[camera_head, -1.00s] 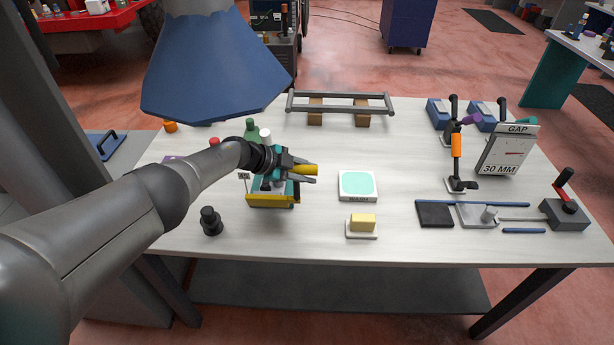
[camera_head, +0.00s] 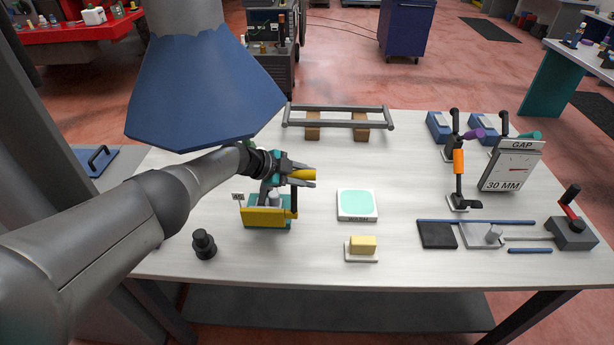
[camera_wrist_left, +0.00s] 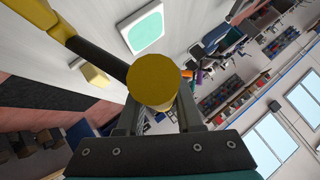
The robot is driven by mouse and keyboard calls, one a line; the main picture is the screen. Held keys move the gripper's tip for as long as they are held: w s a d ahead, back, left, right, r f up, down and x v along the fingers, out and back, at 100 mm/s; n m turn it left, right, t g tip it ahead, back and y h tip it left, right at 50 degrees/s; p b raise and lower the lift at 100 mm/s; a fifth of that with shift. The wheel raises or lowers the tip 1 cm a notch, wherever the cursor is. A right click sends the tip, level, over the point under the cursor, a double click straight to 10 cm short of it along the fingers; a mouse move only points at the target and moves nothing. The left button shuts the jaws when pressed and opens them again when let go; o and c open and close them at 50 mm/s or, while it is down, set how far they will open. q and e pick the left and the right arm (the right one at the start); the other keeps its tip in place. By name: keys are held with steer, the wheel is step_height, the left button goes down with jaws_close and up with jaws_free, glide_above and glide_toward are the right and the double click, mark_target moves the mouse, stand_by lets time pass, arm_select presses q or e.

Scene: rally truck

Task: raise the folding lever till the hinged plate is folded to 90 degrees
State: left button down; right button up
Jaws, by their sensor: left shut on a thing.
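The folding device stands at the left middle of the table, with a teal base (camera_head: 284,225) and a yellow hinged plate (camera_head: 262,217) whose broad face shows. The plate looks steeply raised; its exact angle I cannot tell. The dark folding lever (camera_head: 294,203) rises at its right end to a yellow grip (camera_head: 303,174). My left gripper (camera_head: 304,177) is shut on that grip, above the device. In the left wrist view the round end of the grip (camera_wrist_left: 153,80) sits between the fingers, and the dark lever (camera_wrist_left: 97,48) runs to the upper left. My right gripper is not in view.
A teal-topped pad (camera_head: 357,204) and a yellow block (camera_head: 363,245) stand to the right. A black knobbed piece (camera_head: 204,245) stands front left. A grey rail frame (camera_head: 338,117) is behind. A gap gauge (camera_head: 512,165) and a red-handled lever unit (camera_head: 572,225) stand far right.

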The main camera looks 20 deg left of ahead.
arm_select(q)
steer(key=shift+s+a+f, duration=0.35)
steer(key=shift+a+f, duration=0.1)
steer(key=shift+f, duration=0.2)
steer(key=c, duration=1)
jaws_free()
steer(key=o, duration=0.4)
steer(key=shift+w, duration=0.15)
steer(key=shift+r, duration=0.25)
steer(key=shift+s+a+r+p, duration=0.3)
steer(key=shift+r+p, duration=0.15)
steer(key=shift+p, duration=0.35)
steer(key=p+v, duration=0.3)
steer(key=shift+s+a+r, duration=0.1)
steer(key=shift+s+a, duration=0.05)
steer(key=shift+a, duration=0.05)
steer(key=shift+s+a, duration=4.3)
steer(key=shift+s, duration=0.05)
